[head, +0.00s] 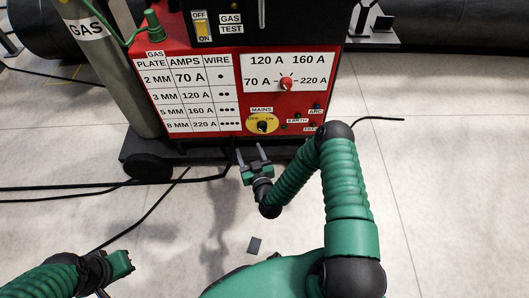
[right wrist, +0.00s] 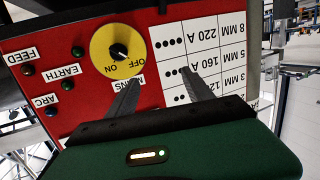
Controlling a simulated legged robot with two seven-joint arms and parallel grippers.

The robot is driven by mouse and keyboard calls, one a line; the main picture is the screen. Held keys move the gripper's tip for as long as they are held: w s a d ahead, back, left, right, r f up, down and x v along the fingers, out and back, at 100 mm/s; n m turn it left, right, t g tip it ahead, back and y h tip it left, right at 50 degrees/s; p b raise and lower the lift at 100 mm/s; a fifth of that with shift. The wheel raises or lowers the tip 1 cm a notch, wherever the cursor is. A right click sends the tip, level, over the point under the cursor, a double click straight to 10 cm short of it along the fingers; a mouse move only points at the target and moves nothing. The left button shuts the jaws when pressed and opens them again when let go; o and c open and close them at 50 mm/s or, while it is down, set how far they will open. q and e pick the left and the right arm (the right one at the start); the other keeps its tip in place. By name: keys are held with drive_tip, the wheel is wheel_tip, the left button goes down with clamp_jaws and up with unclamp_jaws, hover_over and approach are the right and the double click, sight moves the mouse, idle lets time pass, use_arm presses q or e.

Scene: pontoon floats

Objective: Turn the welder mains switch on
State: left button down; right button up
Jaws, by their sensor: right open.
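The mains switch is a yellow disc (head: 262,124) with a black knob, marked OFF on the left and ON on the right, low on the welder's red front panel (head: 225,100).
A red current knob (head: 286,84) sits above the switch. Small lamps marked ARC, EARTH (head: 297,115) and FEED are to its right. A gas cylinder (head: 110,60) stands at the left. Black cables (head: 70,188) lie on the pale floor, which is otherwise mostly clear.

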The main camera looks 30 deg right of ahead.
wheel_tip(320, 180, down, 6)
drive_tip(key=s+d+m+h+b, duration=0.2)
drive_tip(key=h, duration=0.1)
drive_tip(key=m+h+b, duration=0.2)
drive_tip(key=b, duration=0.3)
approach(263, 131)
drive_tip(key=b+x, duration=0.4)
drive_tip(key=x, duration=0.6)
drive_tip(key=shift+a+r, duration=0.15)
drive_tip(key=shift+c, duration=0.8)
clamp_jaws()
use_arm(q)
wheel_tip(263, 131, down, 14)
drive_tip(key=a, duration=0.2)
drive_tip(key=shift+f, duration=0.25)
